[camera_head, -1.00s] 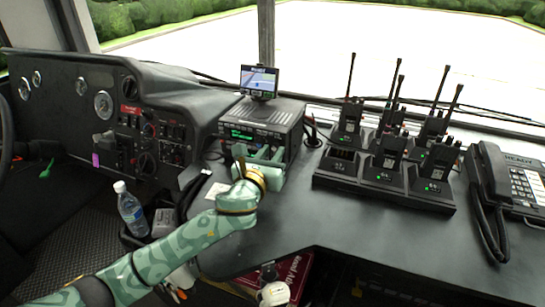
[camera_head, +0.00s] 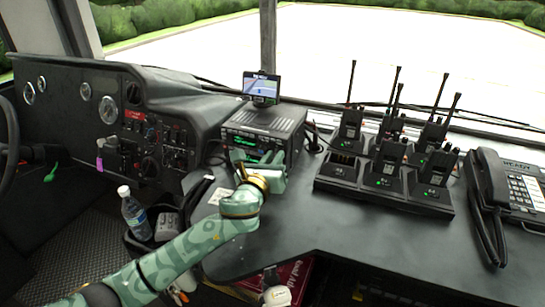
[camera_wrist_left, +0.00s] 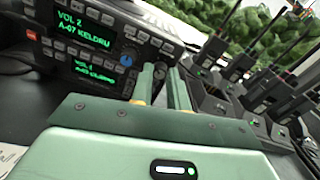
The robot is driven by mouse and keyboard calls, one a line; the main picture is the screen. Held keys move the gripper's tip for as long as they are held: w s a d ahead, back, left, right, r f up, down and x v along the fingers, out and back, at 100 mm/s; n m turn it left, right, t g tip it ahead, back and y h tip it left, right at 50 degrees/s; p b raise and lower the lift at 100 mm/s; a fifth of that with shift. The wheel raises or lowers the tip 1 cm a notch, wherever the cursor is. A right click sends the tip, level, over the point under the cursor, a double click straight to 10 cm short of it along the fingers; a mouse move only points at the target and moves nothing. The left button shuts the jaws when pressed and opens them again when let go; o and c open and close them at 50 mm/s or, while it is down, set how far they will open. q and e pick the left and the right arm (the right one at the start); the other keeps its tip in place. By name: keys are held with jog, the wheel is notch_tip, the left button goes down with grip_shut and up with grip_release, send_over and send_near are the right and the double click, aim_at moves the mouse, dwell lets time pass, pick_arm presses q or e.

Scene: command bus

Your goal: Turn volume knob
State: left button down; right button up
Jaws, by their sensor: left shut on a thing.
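The radio unit (camera_head: 268,122) stands on the dash under a small screen. In the left wrist view its upper display (camera_wrist_left: 95,22) reads "VOL 2" in green and a lower display (camera_wrist_left: 95,70) reads "VOL 1". A blue knob (camera_wrist_left: 129,61) and a dark knob (camera_wrist_left: 167,48) show on the right of its face. My left gripper (camera_head: 260,160) is at the radio's front. In the wrist view its fingers (camera_wrist_left: 164,72) are close together and shut on a small knob at the lower right. The fingers mostly hide that knob. My right gripper is not in view.
Several handheld radios stand in a charger (camera_head: 383,190) right of the radio, with a desk phone (camera_head: 510,185) beyond. A water bottle (camera_head: 134,213) stands at the lower left. The dash top (camera_head: 330,220) in front of the charger is clear.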

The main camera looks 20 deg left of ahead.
pick_arm(q)
jog(key=n+p, duration=0.2)
jog(key=n, duration=0.1)
jog(key=shift+r+n, duration=0.15)
jog(key=shift+n, duration=0.15)
jog(key=n+p, duration=0.2)
jog(key=n, duration=0.3)
jog(key=shift+a, duration=0.1)
jog(key=n+p, duration=0.2)
jog(key=n, duration=0.3)
jog(key=shift+n+h, duration=0.3)
jog(key=shift+f+n+p, duration=0.25)
jog(key=shift+n+p, duration=0.2)
jog(key=shift+n, duration=1.25)
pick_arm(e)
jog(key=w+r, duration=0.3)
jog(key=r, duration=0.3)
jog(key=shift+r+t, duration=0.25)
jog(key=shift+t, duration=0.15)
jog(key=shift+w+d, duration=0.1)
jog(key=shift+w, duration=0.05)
pick_arm(q)
jog(key=c, duration=1.6)
grip_release()
jog(key=shift+a, duration=0.1)
